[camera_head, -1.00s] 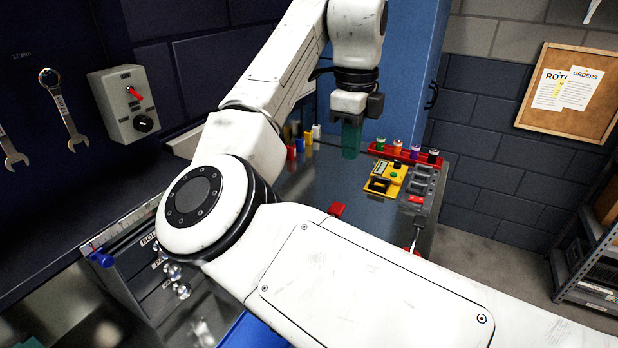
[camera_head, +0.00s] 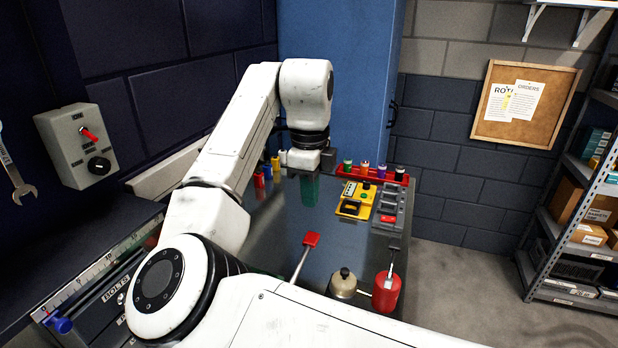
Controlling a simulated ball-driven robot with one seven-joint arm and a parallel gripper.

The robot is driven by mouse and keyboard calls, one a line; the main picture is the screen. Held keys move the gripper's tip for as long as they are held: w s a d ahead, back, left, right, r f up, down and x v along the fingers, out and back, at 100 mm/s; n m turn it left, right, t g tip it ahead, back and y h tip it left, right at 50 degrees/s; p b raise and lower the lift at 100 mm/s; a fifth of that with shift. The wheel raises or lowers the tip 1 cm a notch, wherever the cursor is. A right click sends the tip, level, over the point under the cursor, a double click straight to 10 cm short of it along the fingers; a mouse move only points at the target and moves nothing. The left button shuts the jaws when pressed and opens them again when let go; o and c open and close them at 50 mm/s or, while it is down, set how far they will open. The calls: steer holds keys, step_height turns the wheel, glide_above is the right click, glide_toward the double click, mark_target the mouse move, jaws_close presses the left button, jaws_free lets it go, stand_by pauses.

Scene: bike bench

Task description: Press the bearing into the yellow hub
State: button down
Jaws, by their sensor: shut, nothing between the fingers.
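I cannot make out the bearing in this view. My arm hides part of the bench's left side.
The grey bench top (camera_head: 270,230) is bare around its middle. A red rack (camera_head: 400,179) with several coloured-topped pieces stands at the back right, behind a grey tray (camera_head: 390,210). A red-headed tool (camera_head: 311,239), a brass-coloured can (camera_head: 343,283) and a red container (camera_head: 386,292) stand or lie nearer.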

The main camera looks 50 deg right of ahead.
mark_target(310, 236)
step_height(310, 236, down, 8)
steer(key=shift+d+f+p, duration=0.15)
steer(key=shift+f+p, duration=0.1)
steer(key=shift+p, duration=0.65)
steer(key=shift+w, duration=0.1)
